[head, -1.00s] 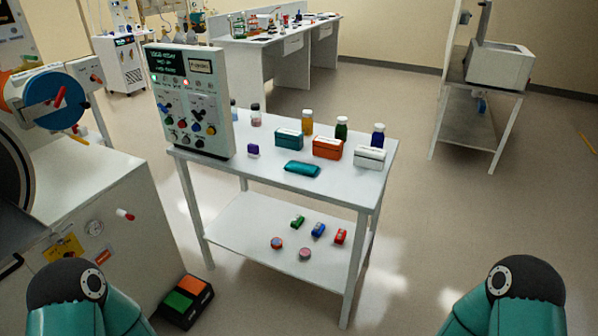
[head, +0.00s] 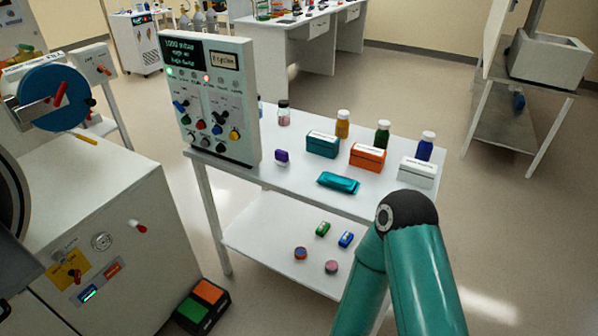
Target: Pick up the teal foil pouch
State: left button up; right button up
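The teal foil pouch (head: 338,183) lies flat near the front edge of the white table's top (head: 290,180), in front of a teal box (head: 322,145) and an orange box (head: 367,157). It looks clear of both boxes. One of my teal arms rises at the lower right of the head view, its dark joint close to the table's front right. No gripper shows in the head view, so I cannot see whether either holds anything.
A control panel (head: 210,100) stands at the table's left end. A small purple item (head: 281,156), a white box (head: 417,172) and several bottles share the top. Small items lie on the lower shelf (head: 275,245). A large machine (head: 90,220) stands left; open floor lies right.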

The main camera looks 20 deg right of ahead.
aim_at(328, 179)
jog(key=z, duration=0.05)
jog(key=i, duration=1.1)
jog(key=z, duration=0.65)
